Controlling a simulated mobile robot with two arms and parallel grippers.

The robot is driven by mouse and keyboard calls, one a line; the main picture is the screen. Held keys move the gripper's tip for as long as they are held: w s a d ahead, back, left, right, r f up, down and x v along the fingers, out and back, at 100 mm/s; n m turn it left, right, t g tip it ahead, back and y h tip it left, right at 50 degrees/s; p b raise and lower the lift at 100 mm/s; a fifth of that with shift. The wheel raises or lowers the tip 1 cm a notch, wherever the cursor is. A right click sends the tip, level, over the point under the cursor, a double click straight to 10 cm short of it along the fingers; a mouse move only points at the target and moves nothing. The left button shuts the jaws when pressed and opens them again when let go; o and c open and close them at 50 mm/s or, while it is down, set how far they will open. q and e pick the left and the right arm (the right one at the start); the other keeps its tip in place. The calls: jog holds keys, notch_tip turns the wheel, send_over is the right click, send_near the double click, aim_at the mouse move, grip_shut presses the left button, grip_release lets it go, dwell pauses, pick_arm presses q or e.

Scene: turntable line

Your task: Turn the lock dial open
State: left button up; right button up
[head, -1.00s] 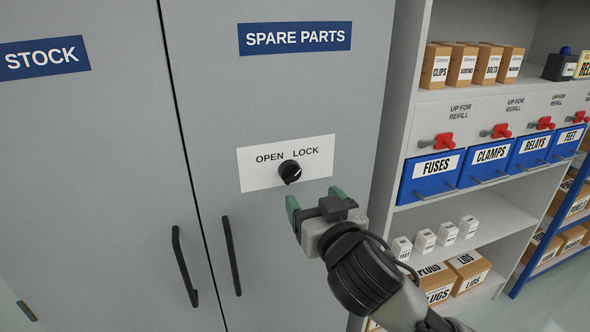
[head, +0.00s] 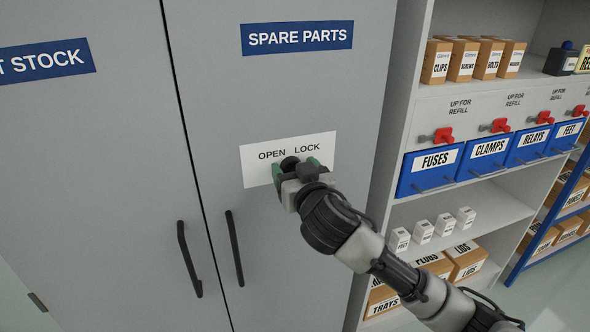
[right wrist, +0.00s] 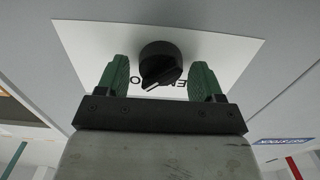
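The black round lock dial (head: 289,163) sits on a white plate (head: 258,175) marked OPEN and LOCK, on the cabinet door under the SPARE PARTS sign. My right gripper (head: 295,168) is at the dial and partly covers it in the head view. In the right wrist view, the dial (right wrist: 160,62) stands between the two green fingertips of my right gripper (right wrist: 159,75), which are apart with a small gap on each side. The dial's white mark points to the lower left there, on the LOCK side. My left gripper is not in view.
Two black door handles (head: 234,248) (head: 189,260) hang below and left of the plate. The door face around the plate is clear.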

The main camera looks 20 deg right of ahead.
jog(key=c, duration=0.7)
jog(key=shift+c, duration=0.2)
jog(key=shift+n, duration=0.3)
jog(key=n+p, duration=0.2)
jog(key=n, duration=0.1)
jog(key=shift+a+r, duration=0.1)
jog(key=n+p, duration=0.2)
jog(key=n, duration=0.3)
jog(key=shift+a, duration=0.1)
jog(key=n+p, duration=0.3)
jog(key=n, duration=0.2)
jog(key=shift+f+n+p, duration=0.15)
jog(key=shift+n+p, duration=0.4)
jog(key=shift+n, duration=0.5)
jog(key=shift+f+n+p, duration=0.15)
jog(key=shift+n+p, duration=0.4)
jog(key=shift+n, duration=0.5)
